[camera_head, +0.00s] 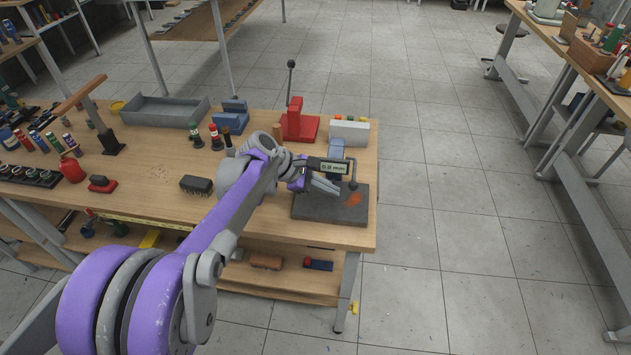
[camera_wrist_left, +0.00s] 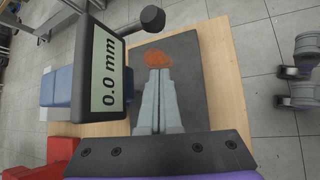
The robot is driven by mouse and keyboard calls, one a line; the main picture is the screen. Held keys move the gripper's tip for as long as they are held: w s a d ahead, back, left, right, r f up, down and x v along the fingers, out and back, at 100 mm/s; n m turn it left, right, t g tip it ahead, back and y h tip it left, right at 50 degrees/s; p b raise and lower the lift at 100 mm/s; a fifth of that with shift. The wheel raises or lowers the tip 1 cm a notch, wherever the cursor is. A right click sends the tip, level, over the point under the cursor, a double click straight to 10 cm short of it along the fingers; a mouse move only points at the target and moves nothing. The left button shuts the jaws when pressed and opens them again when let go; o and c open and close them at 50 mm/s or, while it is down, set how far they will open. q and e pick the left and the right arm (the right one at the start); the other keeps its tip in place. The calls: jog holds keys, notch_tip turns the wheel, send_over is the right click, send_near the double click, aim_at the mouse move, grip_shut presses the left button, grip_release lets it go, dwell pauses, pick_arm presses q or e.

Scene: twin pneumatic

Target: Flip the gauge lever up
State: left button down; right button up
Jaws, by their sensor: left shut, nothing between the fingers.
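The gauge (camera_head: 334,167) is a dark box with a pale display; in the left wrist view the display (camera_wrist_left: 109,67) reads 0.0 mm. Its lever (camera_head: 353,176) sits at the display's right end in the head view and hangs down to a dark round knob. In the left wrist view the lever's knob (camera_wrist_left: 152,19) stands clear of the fingers. My left gripper (camera_head: 330,187) is shut and empty. Its fingertips (camera_wrist_left: 160,76) are beside the gauge, over the dark slab, apart from the lever. My right gripper is out of view.
The dark slab (camera_head: 313,208) with an orange patch lies at the bench's front right corner. Behind it stand a grey block (camera_head: 349,133) and a red lever press (camera_head: 298,125). A black brush-like block (camera_head: 197,185) is left of my arm. Open floor is to the right.

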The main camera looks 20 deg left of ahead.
pick_arm(q)
jog(key=shift+s+d+r+p, duration=0.2)
jog(key=shift+d+r+p, duration=0.1)
jog(key=shift+d+r, duration=1.05)
jog(key=shift+a+r, duration=0.1)
jog(key=r+p, duration=0.1)
jog(key=r+g, duration=0.1)
jog(key=r+n+g+p, duration=0.1)
jog(key=shift+w+r+p, duration=0.25)
jog(key=shift+r+p, duration=0.05)
jog(key=shift+p, duration=0.05)
